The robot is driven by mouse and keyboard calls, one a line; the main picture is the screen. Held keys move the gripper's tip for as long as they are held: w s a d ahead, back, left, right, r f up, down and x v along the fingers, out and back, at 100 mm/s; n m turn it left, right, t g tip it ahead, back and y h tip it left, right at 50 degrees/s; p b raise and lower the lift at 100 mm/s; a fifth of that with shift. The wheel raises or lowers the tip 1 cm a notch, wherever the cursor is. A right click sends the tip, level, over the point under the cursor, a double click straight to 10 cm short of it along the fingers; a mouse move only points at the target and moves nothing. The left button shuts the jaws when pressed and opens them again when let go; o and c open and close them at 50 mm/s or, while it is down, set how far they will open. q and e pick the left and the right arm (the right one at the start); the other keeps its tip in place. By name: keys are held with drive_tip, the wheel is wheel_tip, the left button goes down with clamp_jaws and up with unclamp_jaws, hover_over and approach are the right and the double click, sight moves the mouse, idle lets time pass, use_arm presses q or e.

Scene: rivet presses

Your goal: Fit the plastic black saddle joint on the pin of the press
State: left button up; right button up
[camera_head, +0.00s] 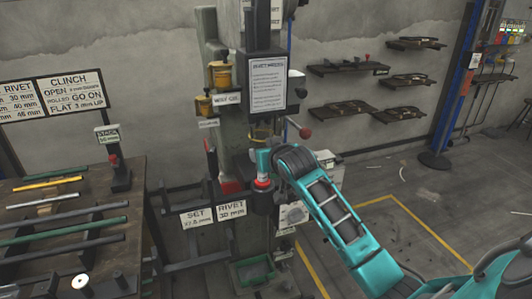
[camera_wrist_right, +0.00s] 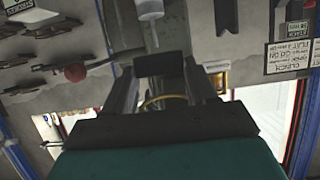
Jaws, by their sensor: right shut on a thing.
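My right gripper (camera_wrist_right: 160,78) is shut on a small black block-like part, which looks like the saddle joint (camera_wrist_right: 160,64), between its fingertips. The right wrist view is upside down. It shows a pale cylinder with a thin pin (camera_wrist_right: 155,38) whose tip lies close to the black part in the picture; I cannot tell whether they touch. In the head view my right arm reaches from the lower right to the press (camera_head: 235,130). There its fingers and the black part are hidden or too small to make out. My left gripper is not in view.
A workbench (camera_head: 65,215) with several coloured bars stands at the left. A red-knobbed lever (camera_head: 305,132) sticks out from the press near my arm. Wall shelves (camera_head: 345,67) hang at the right. A green tray (camera_head: 254,271) sits low at the press; the floor at right is mostly clear.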

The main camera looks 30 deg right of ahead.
drive_tip(key=shift+f+b, duration=0.3)
drive_tip(key=shift+f, duration=0.4)
idle(0.4)
drive_tip(key=shift+f+b, duration=0.4)
drive_tip(key=shift+f, duration=0.8)
drive_tip(key=o, duration=1.1)
drive_tip(key=p+v, duration=0.1)
drive_tip(key=v, duration=1.2)
